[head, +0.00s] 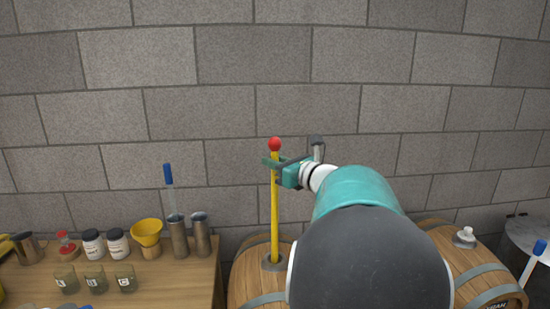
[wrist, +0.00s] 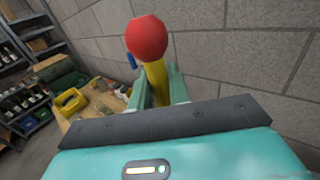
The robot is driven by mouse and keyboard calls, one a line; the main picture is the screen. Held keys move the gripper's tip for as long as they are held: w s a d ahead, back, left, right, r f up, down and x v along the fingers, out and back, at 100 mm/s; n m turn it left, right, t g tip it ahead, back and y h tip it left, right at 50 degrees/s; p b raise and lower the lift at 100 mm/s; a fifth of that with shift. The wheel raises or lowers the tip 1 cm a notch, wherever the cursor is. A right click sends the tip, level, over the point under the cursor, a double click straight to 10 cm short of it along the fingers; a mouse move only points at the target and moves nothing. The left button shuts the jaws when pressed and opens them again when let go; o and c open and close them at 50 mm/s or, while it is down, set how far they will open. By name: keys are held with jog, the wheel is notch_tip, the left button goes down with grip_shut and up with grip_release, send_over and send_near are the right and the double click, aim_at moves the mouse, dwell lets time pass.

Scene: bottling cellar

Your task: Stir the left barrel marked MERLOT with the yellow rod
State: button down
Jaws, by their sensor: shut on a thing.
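The yellow rod (head: 274,215) with a red ball on top stands upright in the head view. Its lower end goes into the bung hole on top of the left barrel (head: 246,278), so that end is hidden. My gripper (head: 275,163) is shut on the rod just below the red ball. The wrist view shows the rod (wrist: 156,82) between my two green fingers (wrist: 158,88), with the ball above them. My arm covers the right side of the left barrel. I see no MERLOT marking on the part that shows.
A second barrel (head: 470,262) with a white bung (head: 464,237) lies at right. A wooden table (head: 185,285) at left holds a yellow funnel (head: 147,232), metal cylinders (head: 179,238), jars and small glasses (head: 94,279). A stone wall stands close behind.

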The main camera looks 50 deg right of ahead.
jog(key=shift+f, duration=0.25)
jog(key=shift+f, duration=2.1)
send_over(277, 222)
jog(key=w, duration=0.1)
jog(key=shift+d+f, duration=0.1)
jog(key=shift+f, duration=3.3)
jog(key=shift+f, duration=3.5)
